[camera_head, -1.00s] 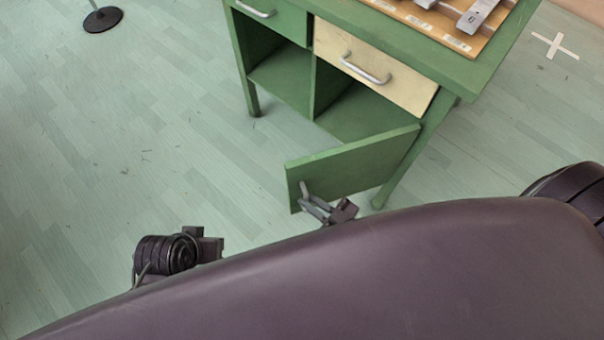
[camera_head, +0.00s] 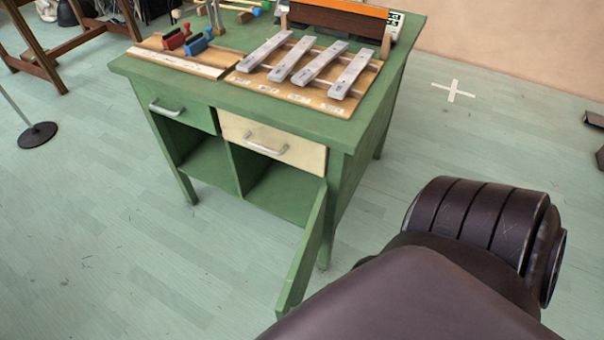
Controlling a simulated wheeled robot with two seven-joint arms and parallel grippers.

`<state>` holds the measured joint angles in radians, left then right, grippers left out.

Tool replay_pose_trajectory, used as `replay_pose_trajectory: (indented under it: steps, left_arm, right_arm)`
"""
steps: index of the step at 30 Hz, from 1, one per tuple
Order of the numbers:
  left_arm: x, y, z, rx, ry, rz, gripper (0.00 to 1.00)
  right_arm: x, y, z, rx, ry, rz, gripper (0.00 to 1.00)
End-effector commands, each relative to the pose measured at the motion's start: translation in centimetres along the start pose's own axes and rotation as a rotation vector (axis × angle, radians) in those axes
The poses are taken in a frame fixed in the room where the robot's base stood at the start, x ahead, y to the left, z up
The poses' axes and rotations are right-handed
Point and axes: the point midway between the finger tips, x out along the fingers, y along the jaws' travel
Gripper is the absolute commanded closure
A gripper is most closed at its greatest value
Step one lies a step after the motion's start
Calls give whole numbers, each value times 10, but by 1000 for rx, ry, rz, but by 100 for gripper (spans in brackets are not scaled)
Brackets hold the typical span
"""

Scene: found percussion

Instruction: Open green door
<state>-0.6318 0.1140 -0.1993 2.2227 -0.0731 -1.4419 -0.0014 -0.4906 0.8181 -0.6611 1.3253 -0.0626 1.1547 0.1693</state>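The green door (camera_head: 305,250) hangs on the right side of the lower right compartment of the green desk (camera_head: 340,190). It stands swung out towards me, seen nearly edge-on, and the compartment (camera_head: 285,190) behind it is open and looks empty. The door's lower near end passes close to or behind my dark arm, and its handle is not visible. My large dark arm link covers the lower right of the view. Neither gripper shows, so I cannot see whether one touches the door.
Above the compartments are a green drawer (camera_head: 185,113) and a cream drawer (camera_head: 272,143), both shut. Metal chime bars (camera_head: 308,62) and small red and blue clamps lie on the desktop. A round black stand base (camera_head: 38,135) is at left. Floor is clear at lower left.

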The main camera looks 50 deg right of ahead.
Motion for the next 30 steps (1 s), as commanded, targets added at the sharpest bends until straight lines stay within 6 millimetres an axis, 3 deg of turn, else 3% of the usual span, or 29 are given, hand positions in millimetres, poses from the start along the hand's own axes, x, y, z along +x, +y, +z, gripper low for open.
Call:
replay_pose_trajectory:
  steps: [15,16,21,30]
  left_arm:
    - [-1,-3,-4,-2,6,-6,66]
    - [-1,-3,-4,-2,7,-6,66]
    - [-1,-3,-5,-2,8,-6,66]
    - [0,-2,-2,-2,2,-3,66]
  right_arm:
    - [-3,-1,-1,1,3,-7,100]
    - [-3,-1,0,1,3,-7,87]
    - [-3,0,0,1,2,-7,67]
    - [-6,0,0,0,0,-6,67]
